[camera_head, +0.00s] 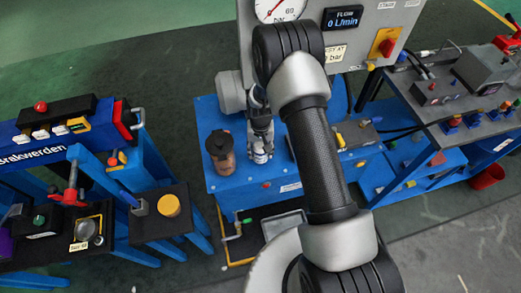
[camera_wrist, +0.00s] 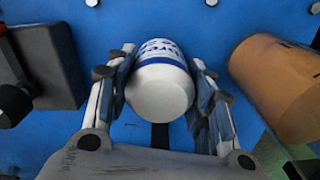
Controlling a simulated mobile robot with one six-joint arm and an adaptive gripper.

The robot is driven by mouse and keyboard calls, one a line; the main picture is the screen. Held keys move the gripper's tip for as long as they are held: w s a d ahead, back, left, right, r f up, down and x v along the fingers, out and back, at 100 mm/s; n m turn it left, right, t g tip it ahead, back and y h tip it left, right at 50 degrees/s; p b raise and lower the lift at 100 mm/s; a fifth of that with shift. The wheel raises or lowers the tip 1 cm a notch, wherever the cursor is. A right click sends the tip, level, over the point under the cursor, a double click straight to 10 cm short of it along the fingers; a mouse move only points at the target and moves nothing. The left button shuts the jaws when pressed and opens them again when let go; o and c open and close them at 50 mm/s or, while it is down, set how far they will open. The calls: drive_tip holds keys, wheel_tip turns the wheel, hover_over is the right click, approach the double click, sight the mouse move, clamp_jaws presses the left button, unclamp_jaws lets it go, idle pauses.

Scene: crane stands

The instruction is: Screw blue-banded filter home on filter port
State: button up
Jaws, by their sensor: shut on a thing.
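The blue-banded filter (camera_wrist: 160,88) is a white cylinder with a blue band and blue lettering, seen end-on in the wrist view. My gripper (camera_wrist: 163,72) is shut on it, one finger along each side. In the head view the filter (camera_head: 261,156) shows small and white below my gripper (camera_head: 261,142), over the top of the blue unit (camera_head: 285,178). I cannot make out the filter port in either view. I cannot tell whether the filter touches it.
A brown cylinder with a dark cap (camera_head: 221,152) stands close beside the filter; it also shows in the wrist view (camera_wrist: 280,88). A dark block (camera_wrist: 48,65) is on the other side. A grey gauge panel (camera_head: 362,32) rises behind. A blue-legged stand (camera_head: 110,165) is at left.

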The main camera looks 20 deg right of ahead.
drive_tip(key=shift+m, duration=0.9)
drive_tip(key=m, duration=0.3)
drive_tip(key=shift+m+b, duration=0.35)
drive_tip(key=shift+m, duration=0.75)
drive_tip(key=m, duration=0.4)
drive_tip(key=shift+w+b, duration=0.1)
drive_tip(key=shift+b, duration=0.2)
drive_tip(key=shift+m, duration=0.5)
